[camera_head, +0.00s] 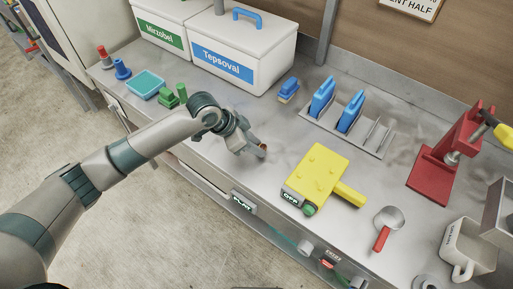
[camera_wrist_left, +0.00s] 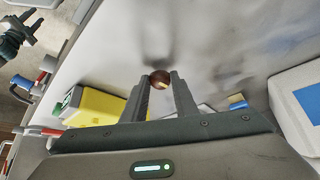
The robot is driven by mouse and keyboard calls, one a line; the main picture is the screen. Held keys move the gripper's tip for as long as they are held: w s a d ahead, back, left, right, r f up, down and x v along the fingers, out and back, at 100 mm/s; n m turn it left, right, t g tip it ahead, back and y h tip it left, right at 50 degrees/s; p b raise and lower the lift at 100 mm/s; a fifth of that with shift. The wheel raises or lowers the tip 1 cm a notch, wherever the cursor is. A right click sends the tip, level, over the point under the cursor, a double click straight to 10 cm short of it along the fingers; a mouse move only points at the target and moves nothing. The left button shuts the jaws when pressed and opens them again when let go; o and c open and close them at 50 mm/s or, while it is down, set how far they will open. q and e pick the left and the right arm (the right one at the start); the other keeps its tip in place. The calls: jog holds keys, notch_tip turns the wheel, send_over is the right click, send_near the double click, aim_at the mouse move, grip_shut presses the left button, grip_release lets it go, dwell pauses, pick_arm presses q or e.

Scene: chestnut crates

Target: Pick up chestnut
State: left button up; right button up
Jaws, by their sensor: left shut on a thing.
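The chestnut (camera_head: 263,149) is a small brown ball at the tip of my left gripper (camera_head: 257,150), over the steel worktop (camera_head: 225,175). In the left wrist view the chestnut (camera_wrist_left: 160,79) sits between the two dark fingertips, and my left gripper (camera_wrist_left: 160,88) is shut on it. Whether the chestnut touches the worktop or is just above it, I cannot tell. My right gripper (camera_wrist_left: 18,36) shows at the upper left of the left wrist view, far from the chestnut, with its fingers apart. It is not in the head view.
A yellow block device (camera_head: 318,172) lies right of my left gripper. Behind are a blue-labelled white bin (camera_head: 270,55), a rack (camera_head: 362,138) with blue-handled tools and a red press (camera_head: 440,165). A red-handled scoop (camera_head: 388,222) and a mug (camera_head: 468,250) stand at the right.

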pick_arm(q)
jog(key=r, duration=0.1)
jog(key=r+b, duration=0.1)
jog(key=d+r, duration=0.1)
jog(key=shift+s+r, duration=0.2)
jog(key=shift+s, duration=0.15)
jog(key=s+d+r+b, duration=0.3)
jog(key=s+d+r, duration=0.3)
jog(key=d, duration=0.2)
jog(key=shift+s+d+r, duration=0.15)
jog(key=shift+d+r, duration=0.05)
jog(key=shift+r, duration=0.1)
